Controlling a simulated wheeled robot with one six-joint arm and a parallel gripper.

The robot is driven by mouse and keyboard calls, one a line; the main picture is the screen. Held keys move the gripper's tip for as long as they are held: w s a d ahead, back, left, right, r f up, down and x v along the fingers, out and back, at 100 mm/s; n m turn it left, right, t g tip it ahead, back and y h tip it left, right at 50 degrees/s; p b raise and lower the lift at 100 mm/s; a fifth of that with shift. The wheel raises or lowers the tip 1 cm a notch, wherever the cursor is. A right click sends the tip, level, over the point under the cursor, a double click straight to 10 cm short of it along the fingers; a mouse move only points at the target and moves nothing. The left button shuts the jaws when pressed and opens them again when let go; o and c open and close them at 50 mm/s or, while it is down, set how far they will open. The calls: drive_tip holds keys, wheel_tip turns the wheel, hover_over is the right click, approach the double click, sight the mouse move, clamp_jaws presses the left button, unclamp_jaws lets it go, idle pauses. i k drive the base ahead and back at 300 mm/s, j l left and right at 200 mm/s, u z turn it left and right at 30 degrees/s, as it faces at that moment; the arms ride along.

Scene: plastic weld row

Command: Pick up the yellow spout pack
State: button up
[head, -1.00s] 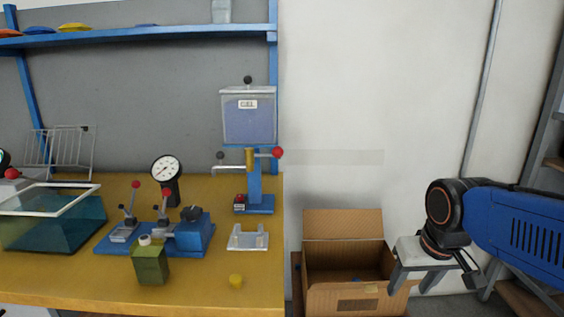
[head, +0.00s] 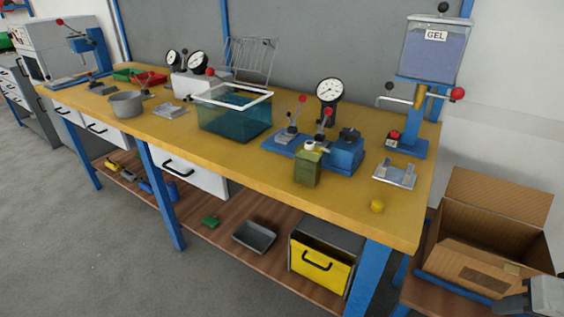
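An olive-green pack with a white spout cap (head: 308,166) stands upright on the yellow bench top, in front of the blue clamp fixture (head: 346,152). Its colour is olive green rather than clear yellow. No plainly yellow spout pack shows on the bench top. My gripper (head: 516,304) is at the bottom right edge, cut off by the picture, by the cardboard box and far from the olive-green pack. Its fingers are not clear enough to judge.
An open cardboard box (head: 484,276) stands right of the bench (head: 250,177). A grey bracket (head: 396,174) and a gel dispenser (head: 432,52) are at the right end. A water tank (head: 234,113) stands left of the fixture. The front strip is mostly clear.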

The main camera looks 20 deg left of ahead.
sight(308, 157)
drive_tip(key=u, duration=1.05)
